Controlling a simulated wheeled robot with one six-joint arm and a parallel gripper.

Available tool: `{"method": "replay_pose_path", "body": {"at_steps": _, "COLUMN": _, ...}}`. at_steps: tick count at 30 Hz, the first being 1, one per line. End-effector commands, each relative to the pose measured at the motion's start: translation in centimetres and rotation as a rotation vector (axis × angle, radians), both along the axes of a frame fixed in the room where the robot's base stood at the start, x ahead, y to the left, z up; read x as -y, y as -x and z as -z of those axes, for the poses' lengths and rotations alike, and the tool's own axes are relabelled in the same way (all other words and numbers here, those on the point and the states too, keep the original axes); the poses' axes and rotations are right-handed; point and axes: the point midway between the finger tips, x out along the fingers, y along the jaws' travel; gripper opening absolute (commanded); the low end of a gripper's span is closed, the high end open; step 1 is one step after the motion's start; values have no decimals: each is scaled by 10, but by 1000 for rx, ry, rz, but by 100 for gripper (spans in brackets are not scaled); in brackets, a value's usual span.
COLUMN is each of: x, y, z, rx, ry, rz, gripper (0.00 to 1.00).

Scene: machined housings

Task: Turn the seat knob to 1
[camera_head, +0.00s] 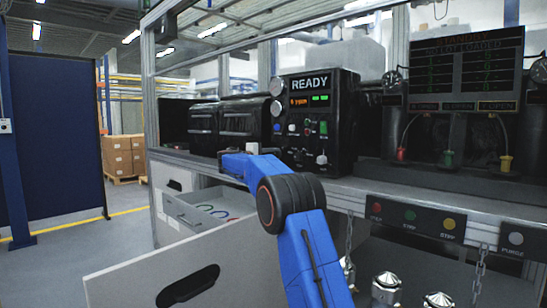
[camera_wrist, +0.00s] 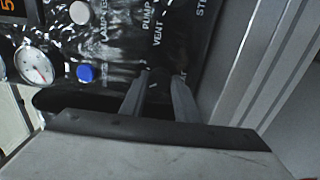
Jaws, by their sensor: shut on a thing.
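The black control panel (camera_head: 345,125) stands on the bench with a lit READY display. It fills the upper left of the wrist view (camera_wrist: 115,45). My gripper (camera_wrist: 158,92) reaches the panel's lower part, its two grey fingers closed around a small dark knob (camera_wrist: 154,84). A small pale mark shows on the knob between the fingers. The knob's own label and scale numbers are not readable, so I cannot tell its setting. In the head view my blue arm covers the area in front of the panel's lower left, and the fingers cannot be made out.
A round gauge (camera_wrist: 35,65), a blue button (camera_wrist: 85,73) and a white button (camera_wrist: 79,12) sit left of the knob. PUMP and VENT lettering is above it. A metal frame rail (camera_wrist: 265,60) runs close on the right. An open drawer (camera_head: 190,212) is below the bench.

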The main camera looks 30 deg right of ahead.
Motion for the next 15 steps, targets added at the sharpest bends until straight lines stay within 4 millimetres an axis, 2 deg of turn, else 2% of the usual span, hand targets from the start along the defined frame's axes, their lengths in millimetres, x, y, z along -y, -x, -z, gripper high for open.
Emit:
{"method": "replay_pose_path", "body": {"at_steps": 7, "x": -1, "y": -1, "z": 1, "rx": 0, "ry": -1, "rz": -2, "gripper": 6}}
{"method": "replay_pose_path", "body": {"at_steps": 8, "x": -1, "y": -1, "z": 1, "rx": 0, "ry": -1, "rz": -2, "gripper": 36}}
{"method": "replay_pose_path", "body": {"at_steps": 9, "x": -1, "y": -1, "z": 1, "rx": 0, "ry": -1, "rz": -2, "gripper": 45}}
{"method": "replay_pose_path", "body": {"at_steps": 15, "x": -1, "y": 0, "z": 1, "rx": 0, "ry": 0, "rz": -1, "gripper": 47}}
